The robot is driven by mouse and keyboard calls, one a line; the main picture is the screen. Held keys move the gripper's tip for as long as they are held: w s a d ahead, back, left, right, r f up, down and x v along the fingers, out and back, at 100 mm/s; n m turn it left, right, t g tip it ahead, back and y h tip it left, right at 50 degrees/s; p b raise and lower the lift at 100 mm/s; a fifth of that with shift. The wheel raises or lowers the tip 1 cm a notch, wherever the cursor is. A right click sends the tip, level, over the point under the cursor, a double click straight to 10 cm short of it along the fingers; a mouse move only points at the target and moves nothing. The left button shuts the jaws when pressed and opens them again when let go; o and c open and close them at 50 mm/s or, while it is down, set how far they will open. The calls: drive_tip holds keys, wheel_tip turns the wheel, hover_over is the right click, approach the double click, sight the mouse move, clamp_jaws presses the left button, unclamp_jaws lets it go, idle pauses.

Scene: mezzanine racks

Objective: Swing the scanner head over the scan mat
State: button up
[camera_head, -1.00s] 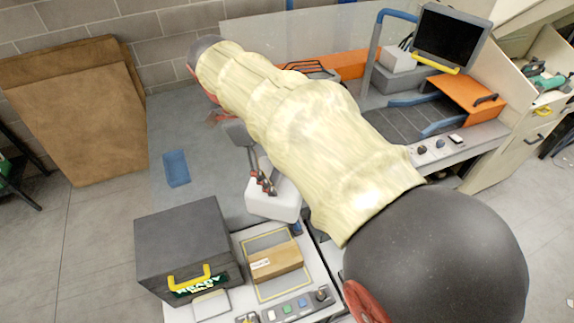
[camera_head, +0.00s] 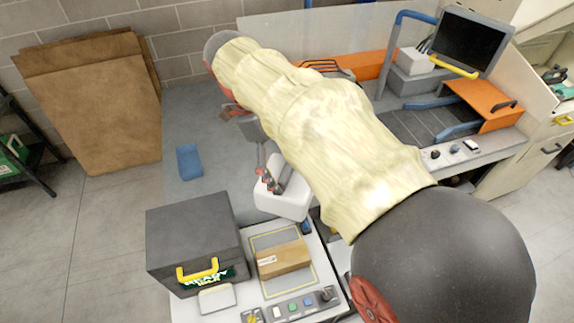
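The scan mat (camera_head: 258,243) is a grey pad with a yellow outline on the light bench. A brown carton (camera_head: 284,258) with a white label lies on it. A white rounded block (camera_head: 284,199), apparently the scanner head, stands just behind the mat, not over it. My arm in a cream sleeve reaches across from the lower right and bends back toward the bench. My gripper (camera_head: 268,182), dark with red parts, is at the white block's upper left side. It overlaps the block in the picture; I cannot tell if it touches or grips. The sleeve hides part of the wrist.
A dark grey box (camera_head: 192,240) with a yellow handle stands left of the mat. A button panel (camera_head: 292,307) lies in front. A blue tray (camera_head: 189,162) lies farther left. A monitor (camera_head: 469,42) and an orange-sided conveyor (camera_head: 428,122) are at the back right.

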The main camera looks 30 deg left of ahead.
drive_tip(key=w+v, duration=0.1)
drive_tip(key=v, duration=1.1)
drive_tip(key=shift+s, duration=0.45)
drive_tip(key=w+d+f+n+y+b, duration=0.1)
drive_tip(key=w+d+f+n+b, duration=0.2)
drive_tip(key=d, duration=0.7)
drive_tip(key=w+d+f+n+y+b, duration=0.15)
drive_tip(key=d+f+b, duration=0.25)
drive_tip(key=d, duration=0.5)
drive_tip(key=w+d+f+n+y+b, duration=0.1)
drive_tip(key=d+f+n+b, duration=0.25)
drive_tip(key=d, duration=0.65)
drive_tip(key=s+d+f+n+t+b, duration=0.2)
drive_tip(key=s+d+f+b, duration=0.3)
drive_tip(key=d+f, duration=0.4)
drive_tip(key=s+d+f+n+t+b, duration=0.2)
drive_tip(key=s+d+f+n+b, duration=0.3)
drive_tip(key=d+f, duration=0.4)
wheel_tip(320, 180, down, 3)
drive_tip(key=shift+s+d+f+t+y, duration=0.1)
drive_tip(key=shift+s+d+t+y, duration=0.3)
drive_tip(key=shift+s, duration=0.45)
